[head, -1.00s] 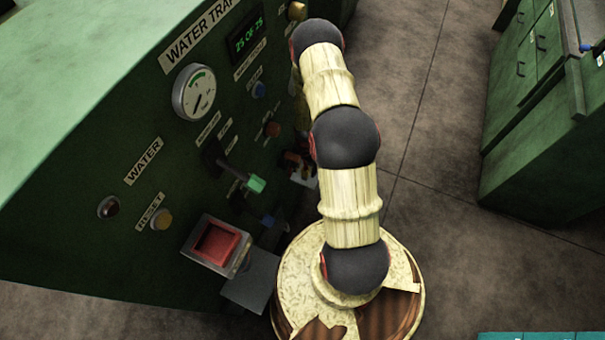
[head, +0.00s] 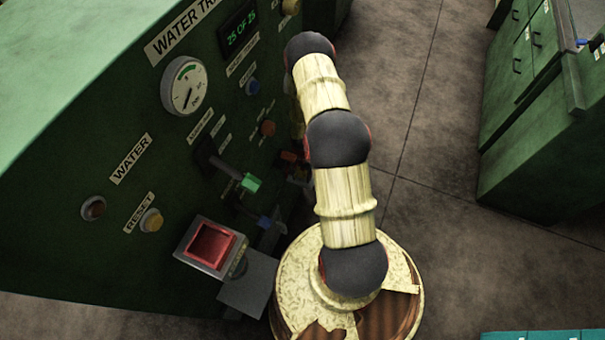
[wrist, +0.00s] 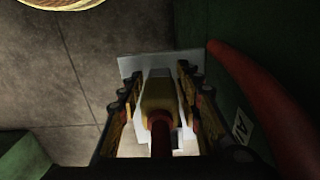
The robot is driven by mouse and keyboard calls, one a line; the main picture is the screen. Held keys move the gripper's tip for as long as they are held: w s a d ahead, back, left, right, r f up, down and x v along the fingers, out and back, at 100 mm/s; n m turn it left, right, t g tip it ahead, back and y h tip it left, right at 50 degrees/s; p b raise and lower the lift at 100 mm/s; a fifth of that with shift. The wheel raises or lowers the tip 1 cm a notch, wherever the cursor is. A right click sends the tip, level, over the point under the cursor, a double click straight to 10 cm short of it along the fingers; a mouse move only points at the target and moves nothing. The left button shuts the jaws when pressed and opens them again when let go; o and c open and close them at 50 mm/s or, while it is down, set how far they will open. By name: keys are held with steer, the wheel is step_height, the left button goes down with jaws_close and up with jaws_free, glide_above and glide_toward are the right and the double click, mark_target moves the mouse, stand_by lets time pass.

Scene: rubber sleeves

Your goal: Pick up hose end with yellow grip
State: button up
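The hose end with its yellow grip (wrist: 158,92) shows in the middle of the wrist view, with a dark red part (wrist: 160,125) nearer the camera. My gripper (wrist: 158,85) has its two dark fingers apart, one on each side of the yellow grip. A pale gap shows between the left finger and the grip. The right finger is closer to it, and I cannot tell if it touches. In the head view my arm and the panel's shadow hide most of the gripper and hose end.
A pale plate (wrist: 130,64) lies behind the grip. A thick red hose (wrist: 262,105) curves along the right of the wrist view. The green Water Tray panel (head: 75,160) stands left, with a green-tipped lever (head: 250,183) and red-faced box (head: 210,246). Green cabinets (head: 540,150) stand right; floor between is clear.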

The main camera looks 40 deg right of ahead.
jaws_close()
stand_by(0.5)
steer(key=shift+s+r+p, duration=0.15)
steer(key=shift+r+p, duration=0.25)
steer(key=shift+r, duration=0.05)
steer(key=r+p, duration=0.1)
steer(key=r, duration=0.2)
steer(key=r+p, duration=0.1)
steer(key=r, duration=0.2)
steer(key=shift+s+d+r+p, duration=0.1)
steer(key=shift+s+r+p, duration=0.1)
steer(key=shift+r+p, duration=0.15)
steer(key=s+d+p, duration=0.1)
steer(key=s+d, duration=0.2)
steer(key=s, duration=0.6)
steer(key=s+d+p, duration=0.1)
steer(key=s+d, duration=0.3)
steer(key=s, duration=0.4)
steer(key=shift+s+d+f+p, duration=0.2)
steer(key=shift+s+f+p, duration=0.1)
steer(key=shift+s+p, duration=0.1)
